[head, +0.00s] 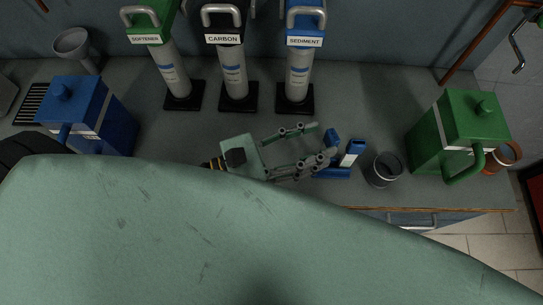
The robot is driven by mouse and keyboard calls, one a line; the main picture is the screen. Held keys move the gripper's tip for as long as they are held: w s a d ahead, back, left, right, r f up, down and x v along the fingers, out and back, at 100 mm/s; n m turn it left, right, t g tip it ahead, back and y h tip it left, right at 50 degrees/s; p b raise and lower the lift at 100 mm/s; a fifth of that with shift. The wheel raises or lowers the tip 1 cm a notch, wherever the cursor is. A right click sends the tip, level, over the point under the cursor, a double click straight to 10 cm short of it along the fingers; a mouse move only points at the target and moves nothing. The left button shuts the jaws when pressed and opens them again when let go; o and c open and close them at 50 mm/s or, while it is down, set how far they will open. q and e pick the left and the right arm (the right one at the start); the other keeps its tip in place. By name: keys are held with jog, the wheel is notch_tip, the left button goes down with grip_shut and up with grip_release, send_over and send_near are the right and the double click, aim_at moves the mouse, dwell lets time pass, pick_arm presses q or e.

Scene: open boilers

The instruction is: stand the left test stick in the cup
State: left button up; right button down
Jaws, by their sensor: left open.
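My left gripper (323,141) is open, with its two fingers pointing right toward a small blue holder (335,173). The left test stick (331,137) is blue and stands at the fingertips, partly hidden by the lower finger; I cannot tell whether they touch. A second test stick (352,151), blue with a white part, leans in the holder just to its right. The cup (384,170) is dark grey and round, upright on the counter right of the holder, and looks empty. My right gripper is not in view.
A green boiler (462,130) stands right of the cup, with a brown pot (503,156) beside it. A blue boiler (90,115) is at the left. Three labelled filters (235,75) stand at the back. My own green arm covers the front. The counter (375,95) is bare behind the cup.

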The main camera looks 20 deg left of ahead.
pick_arm(q)
jog(key=b+v, duration=0.1)
jog(key=v, duration=0.7)
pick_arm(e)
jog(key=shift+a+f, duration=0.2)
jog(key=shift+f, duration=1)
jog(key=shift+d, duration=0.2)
pick_arm(q)
jog(key=shift+s, duration=0.1)
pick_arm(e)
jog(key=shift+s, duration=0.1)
